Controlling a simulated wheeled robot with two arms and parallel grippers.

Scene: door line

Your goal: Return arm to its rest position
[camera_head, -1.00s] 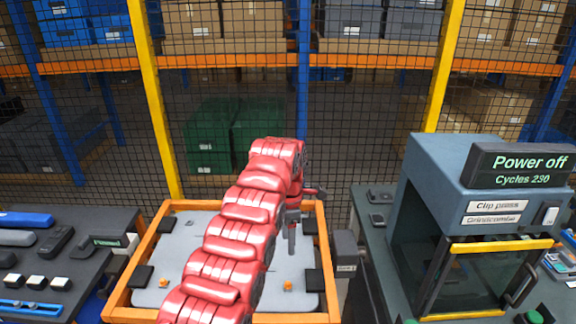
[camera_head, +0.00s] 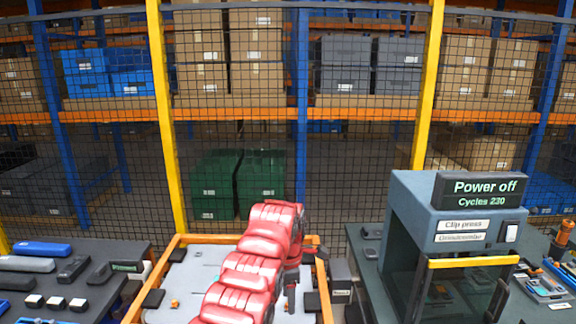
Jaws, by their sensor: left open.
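My left arm (camera_head: 245,280), in red segmented covers, rises from the bottom middle of the head view over a grey table with an orange frame (camera_head: 205,239). My left gripper (camera_head: 291,298) is dark and hangs downward at the arm's far end, above the right part of the table. It is partly hidden by the arm. It is open, and I see nothing held in it. My right gripper is out of view.
The clip press (camera_head: 455,190) stands at the right, its display reading "Power off, Cycles 230". A dark bench (camera_head: 90,262) with several tools and blocks is at the left. A mesh fence with yellow posts (camera_head: 168,120) and shelves of boxes stand behind.

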